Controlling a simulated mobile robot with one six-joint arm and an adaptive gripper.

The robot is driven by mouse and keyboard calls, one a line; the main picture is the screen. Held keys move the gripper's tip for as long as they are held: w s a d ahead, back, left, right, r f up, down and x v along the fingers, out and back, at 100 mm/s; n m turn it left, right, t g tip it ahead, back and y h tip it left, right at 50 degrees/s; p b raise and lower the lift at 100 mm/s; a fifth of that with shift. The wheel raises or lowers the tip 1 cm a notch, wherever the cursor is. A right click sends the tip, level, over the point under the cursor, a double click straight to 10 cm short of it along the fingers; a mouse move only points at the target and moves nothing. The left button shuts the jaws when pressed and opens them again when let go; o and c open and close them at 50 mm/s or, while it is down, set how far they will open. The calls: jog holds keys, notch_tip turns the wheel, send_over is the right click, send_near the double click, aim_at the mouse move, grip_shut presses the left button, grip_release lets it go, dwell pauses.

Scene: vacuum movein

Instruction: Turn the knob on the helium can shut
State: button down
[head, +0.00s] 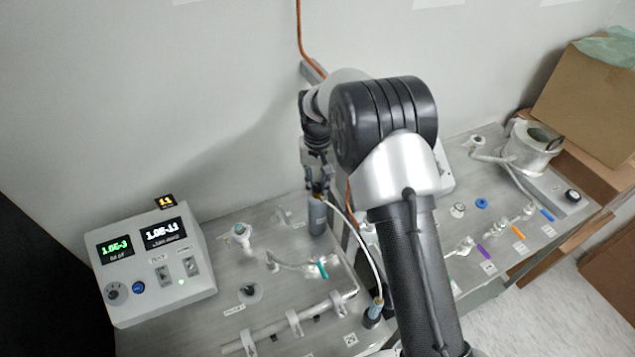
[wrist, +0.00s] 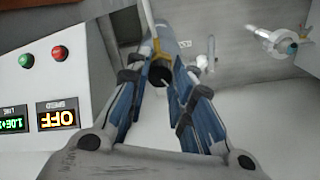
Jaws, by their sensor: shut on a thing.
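The helium can (head: 317,217) is a small grey-blue cylinder standing on the grey bench in the head view. A thin pale hose (head: 362,232) runs from its top down to a fitting nearer me. My gripper (head: 318,188) is directly above the can, pointing down. In the wrist view the blue fingers of my gripper (wrist: 160,88) are closed around the dark knob (wrist: 159,74) at the can's top. The can's grey-blue body (wrist: 168,46) shows beyond the knob. The knob's turned position cannot be read.
A controller box (head: 160,262) with lit displays stands on the left of the bench. A pipe (head: 290,325) and valves, one with a teal handle (head: 322,268), lie in front of the can. A second bench at right holds several coloured valves. Cardboard boxes (head: 590,100) stand far right.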

aim_at(318, 186)
jog(key=shift+n, duration=1.1)
jog(key=c, duration=1.4)
grip_release()
jog(key=shift+o, duration=0.2)
notch_tip(318, 186, up, 12)
